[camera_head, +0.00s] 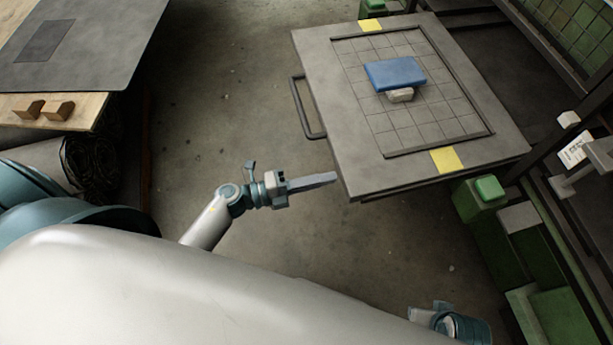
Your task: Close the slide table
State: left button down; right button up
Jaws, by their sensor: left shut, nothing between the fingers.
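The slide table (336,115) is a grey plate with a framed grid on top and a dark bar handle (306,108) on its left edge. It stands out to the left from the green machine. A blue block (394,73) lies on the grid over a pale piece (400,95). My left gripper (334,178) is shut and empty, its tip close to the table's lower left corner; I cannot tell whether it touches. At the bottom right, part of my other arm (455,325) shows, but its fingers do not.
Green machine parts with a green button box (488,189) stand right of the table. Yellow patches (446,160) mark its surface. A dark sheet (80,45) on a wooden bench (88,112) with two wooden blocks is at the upper left. Bare floor (220,90) lies between.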

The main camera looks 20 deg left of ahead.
pick_arm(q)
jog(key=shift+w+d, duration=0.35)
jog(key=shift+d, duration=0.2)
pick_arm(e)
jog(key=shift+w+a+f, duration=0.1)
jog(key=shift+w+f, duration=0.2)
jog(key=shift+w, duration=0.05)
jog(key=shift+s, duration=0.1)
pick_arm(q)
jog(key=shift+w+d, duration=0.1)
pick_arm(e)
jog(key=shift+s, duration=0.15)
